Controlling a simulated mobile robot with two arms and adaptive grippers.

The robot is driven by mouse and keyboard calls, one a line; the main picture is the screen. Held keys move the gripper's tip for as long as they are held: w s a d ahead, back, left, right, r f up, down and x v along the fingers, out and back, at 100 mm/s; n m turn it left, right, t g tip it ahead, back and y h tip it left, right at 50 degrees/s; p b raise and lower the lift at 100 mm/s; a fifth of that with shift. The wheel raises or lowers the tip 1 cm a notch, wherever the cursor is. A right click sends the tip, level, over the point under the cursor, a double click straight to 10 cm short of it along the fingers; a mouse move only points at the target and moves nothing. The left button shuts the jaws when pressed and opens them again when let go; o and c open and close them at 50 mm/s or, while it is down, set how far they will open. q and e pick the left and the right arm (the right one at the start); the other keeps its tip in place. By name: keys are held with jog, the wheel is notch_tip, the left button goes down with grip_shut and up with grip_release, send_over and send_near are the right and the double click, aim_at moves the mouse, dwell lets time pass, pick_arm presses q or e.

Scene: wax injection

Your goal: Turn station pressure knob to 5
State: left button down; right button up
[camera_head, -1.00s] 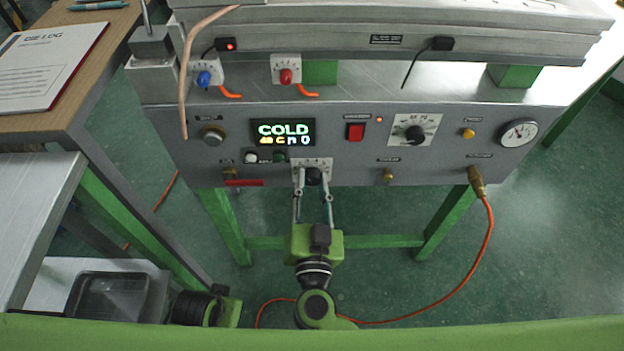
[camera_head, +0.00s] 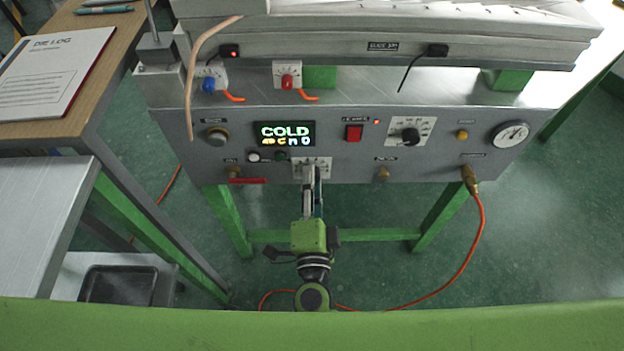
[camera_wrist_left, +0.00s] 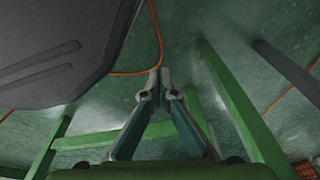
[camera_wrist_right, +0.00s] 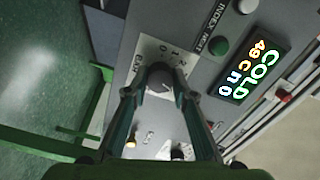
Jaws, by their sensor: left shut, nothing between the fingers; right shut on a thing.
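In the head view the dial plate (camera_head: 325,165) sits low on the grey panel, below the lit display, and the gripper hides most of the knob. My right gripper (camera_head: 312,178) reaches up to it from below. In the right wrist view its fingertips (camera_wrist_right: 158,90) are closed on the knob's two sides. I cannot read the knob's setting. My left gripper (camera_wrist_left: 158,82) is shut and empty, pointing over the green floor; it is out of the head view.
The panel carries a display (camera_head: 285,134) reading COLD, a red switch (camera_head: 354,133), a larger black dial knob (camera_head: 410,135) and a gauge (camera_head: 511,135). An orange hose (camera_head: 476,240) hangs at the right. Green legs (camera_head: 228,222) stand below. A grey-topped table (camera_head: 40,215) is at the left.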

pick_arm(q)
jog(key=shift+w+r+b, duration=0.35)
jog(key=shift+w+r, duration=0.5)
jog(key=shift+r, duration=0.15)
pick_arm(e)
jog(key=m, duration=0.5)
jog(key=shift+m, duration=0.3)
pick_arm(q)
jog(key=shift+s, duration=0.2)
jog(key=shift+d, duration=0.1)
pick_arm(e)
jog(key=o, duration=1.1)
pick_arm(q)
jog(key=shift+w, duration=0.1)
jog(key=shift+w+d, duration=0.1)
pick_arm(e)
jog(key=shift+s, duration=0.1)
